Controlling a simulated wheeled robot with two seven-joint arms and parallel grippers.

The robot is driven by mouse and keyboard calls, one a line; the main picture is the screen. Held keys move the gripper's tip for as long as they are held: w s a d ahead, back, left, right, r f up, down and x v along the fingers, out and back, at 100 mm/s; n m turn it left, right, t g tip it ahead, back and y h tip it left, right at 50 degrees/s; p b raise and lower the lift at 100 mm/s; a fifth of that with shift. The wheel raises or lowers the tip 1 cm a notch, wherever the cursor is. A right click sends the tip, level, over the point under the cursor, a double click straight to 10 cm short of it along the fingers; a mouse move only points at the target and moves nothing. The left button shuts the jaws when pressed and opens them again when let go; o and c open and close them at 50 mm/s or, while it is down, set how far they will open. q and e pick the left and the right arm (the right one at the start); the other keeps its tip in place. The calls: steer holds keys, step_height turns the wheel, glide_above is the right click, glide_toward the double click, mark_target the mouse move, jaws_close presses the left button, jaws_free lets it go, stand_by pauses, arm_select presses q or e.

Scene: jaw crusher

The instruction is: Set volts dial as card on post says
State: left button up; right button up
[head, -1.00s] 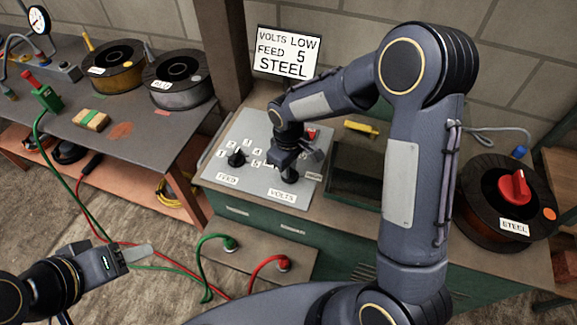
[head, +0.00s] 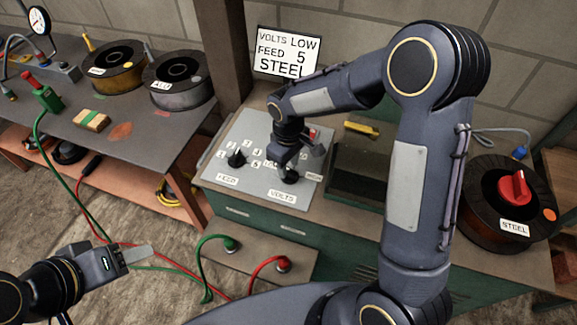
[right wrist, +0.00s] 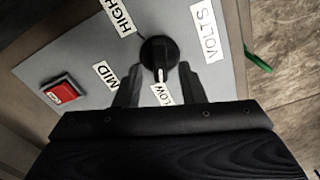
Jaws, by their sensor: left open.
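The card (head: 287,54) on the post reads VOLTS LOW, FEED 5, STEEL. The black VOLTS dial (head: 290,177) sits on the grey panel (head: 225,192), partly hidden by my right gripper (head: 300,160) above it. In the right wrist view, the dial (right wrist: 157,52) has its white mark towards the LOW label (right wrist: 168,94); MID and HIGH labels are to its left. My right gripper (right wrist: 160,75) is open, fingers apart on either side of the dial's near end, with gaps showing. My left gripper (head: 140,254) is open and empty at the lower left, away from the panel.
The FEED dial (head: 237,158) stands left of the VOLTS dial. A red switch (right wrist: 58,95) is on the panel. A STEEL spool (head: 505,205) is at the right. A yellow tool (head: 361,129) lies behind an open bay. Cables run to sockets in front.

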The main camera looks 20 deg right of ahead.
mark_target(289, 169)
step_height(289, 169, up, 6)
stand_by(0.7)
